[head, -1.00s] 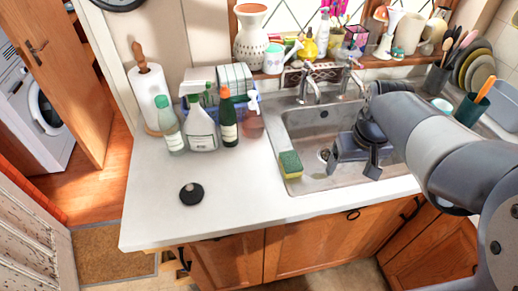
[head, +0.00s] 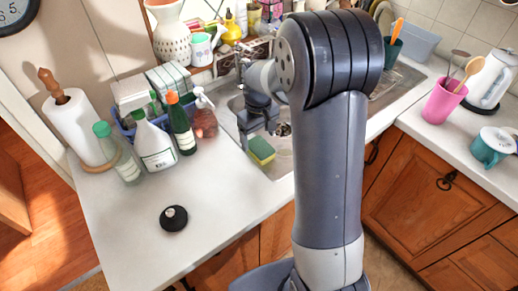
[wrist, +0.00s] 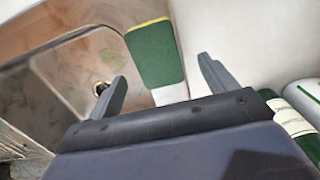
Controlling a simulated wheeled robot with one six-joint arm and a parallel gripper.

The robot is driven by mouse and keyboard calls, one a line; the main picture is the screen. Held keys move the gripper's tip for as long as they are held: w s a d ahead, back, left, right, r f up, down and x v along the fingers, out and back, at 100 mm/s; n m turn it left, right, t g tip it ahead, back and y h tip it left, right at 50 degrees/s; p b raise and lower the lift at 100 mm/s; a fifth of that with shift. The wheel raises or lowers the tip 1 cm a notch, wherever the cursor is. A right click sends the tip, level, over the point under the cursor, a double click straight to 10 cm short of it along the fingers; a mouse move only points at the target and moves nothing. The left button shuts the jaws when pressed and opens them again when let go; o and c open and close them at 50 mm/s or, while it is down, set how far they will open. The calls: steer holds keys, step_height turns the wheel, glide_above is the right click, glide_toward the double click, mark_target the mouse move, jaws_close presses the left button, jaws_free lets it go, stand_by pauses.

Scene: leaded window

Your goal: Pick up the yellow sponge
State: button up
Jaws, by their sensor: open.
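The yellow sponge (head: 261,150) has a green scouring face and a yellow side. It lies at the left edge of the sink, near the front, in the head view. My gripper (head: 258,134) is just behind it, above the sink edge. In the wrist view, the sponge (wrist: 155,55) shows its green face and a yellow strip at its far end. It appears between the lines of my two open fingers (wrist: 163,72), beyond the tips. The jaws are empty. Whether a fingertip touches the sponge cannot be told.
The steel sink basin (wrist: 65,60) lies beside the sponge. A green bottle (head: 181,125), a white spray bottle (head: 154,146) and an amber spray bottle (head: 204,118) stand close on the left. A black disc (head: 173,218) lies on the counter. The front counter is otherwise clear.

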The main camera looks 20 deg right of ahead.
mark_target(260, 147)
steer(key=f, duration=0.2)
steer(key=f+p, duration=0.1)
steer(key=f, duration=0.2)
steer(key=shift+s+d, duration=0.1)
steer(key=shift+d, duration=0.1)
steer(key=c, duration=1)
steer(key=shift+r+b, duration=0.6)
steer(key=shift+r, duration=4.4)
steer(key=shift+c, duration=0.2)
